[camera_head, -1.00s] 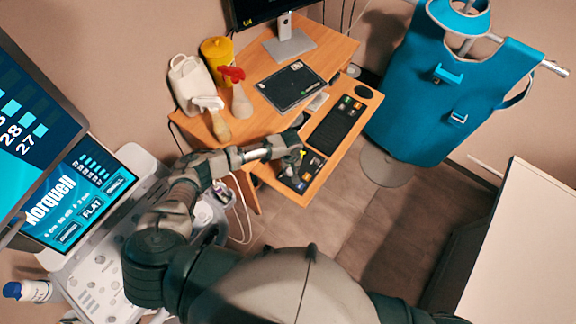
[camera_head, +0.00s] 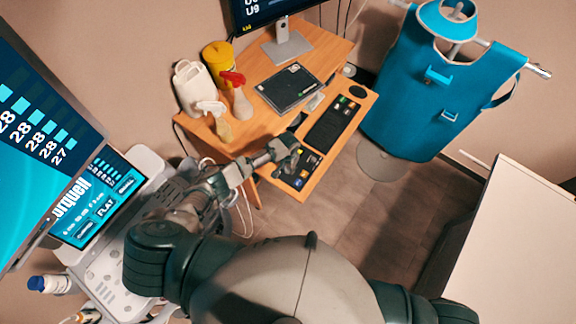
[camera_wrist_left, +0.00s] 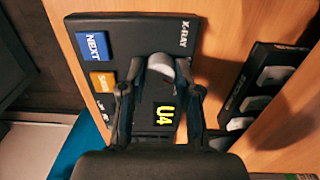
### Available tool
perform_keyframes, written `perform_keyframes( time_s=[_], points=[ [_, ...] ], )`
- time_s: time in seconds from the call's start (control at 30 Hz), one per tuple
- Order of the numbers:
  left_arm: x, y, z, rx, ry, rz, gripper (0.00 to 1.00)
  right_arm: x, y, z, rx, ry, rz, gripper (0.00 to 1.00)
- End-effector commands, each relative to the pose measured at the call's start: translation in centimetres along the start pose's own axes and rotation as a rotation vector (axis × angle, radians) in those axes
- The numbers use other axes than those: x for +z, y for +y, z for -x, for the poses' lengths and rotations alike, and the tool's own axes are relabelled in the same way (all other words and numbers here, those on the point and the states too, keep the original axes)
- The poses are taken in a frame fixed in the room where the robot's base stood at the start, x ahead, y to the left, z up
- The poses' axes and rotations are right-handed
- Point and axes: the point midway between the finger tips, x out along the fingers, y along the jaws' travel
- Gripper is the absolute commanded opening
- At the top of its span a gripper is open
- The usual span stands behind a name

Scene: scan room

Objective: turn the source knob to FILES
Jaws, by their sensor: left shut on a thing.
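A black control panel (camera_head: 303,168) lies on the desk's lower shelf. In the wrist view the panel (camera_wrist_left: 98,20) has the label X-RAY, a blue NEXT button (camera_wrist_left: 92,46), an orange button (camera_wrist_left: 103,82) and a small display (camera_wrist_left: 165,114) reading U4 in yellow. A grey round knob (camera_wrist_left: 160,67) stands on it. My left gripper (camera_head: 290,146) is over the panel and shut on the knob, one finger on each side in the wrist view (camera_wrist_left: 159,75). The knob's markings are hidden, and I cannot read a FILES label. My right gripper is out of view.
A keyboard (camera_head: 333,123) lies beside the panel on the shelf. A dark tablet-like device (camera_head: 288,88), spray bottles (camera_head: 239,100) and a yellow tub (camera_head: 218,55) stand on the desk top. A blue apron (camera_head: 420,100) hangs on a stand at the right.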

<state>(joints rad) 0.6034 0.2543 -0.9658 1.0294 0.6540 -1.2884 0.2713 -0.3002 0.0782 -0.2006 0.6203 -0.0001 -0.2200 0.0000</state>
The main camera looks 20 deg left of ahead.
Motion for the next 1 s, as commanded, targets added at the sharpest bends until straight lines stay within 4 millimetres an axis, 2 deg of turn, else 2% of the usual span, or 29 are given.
perform_keyframes(
  time_s=[0.27, 0.6, 1.0],
  points=[
    [0.3, -0.2, -0.2, 0.002, -0.003, -0.258, 0.0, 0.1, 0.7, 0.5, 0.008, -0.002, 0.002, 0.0],
    [0.1, 0.0, -0.1, 0.0, -0.002, -0.573, 0.0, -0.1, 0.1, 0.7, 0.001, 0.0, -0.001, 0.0],
    [-0.1, 0.0, 0.0, -0.001, 0.003, -0.824, 0.0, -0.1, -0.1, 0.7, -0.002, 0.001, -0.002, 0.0]
  ],
)
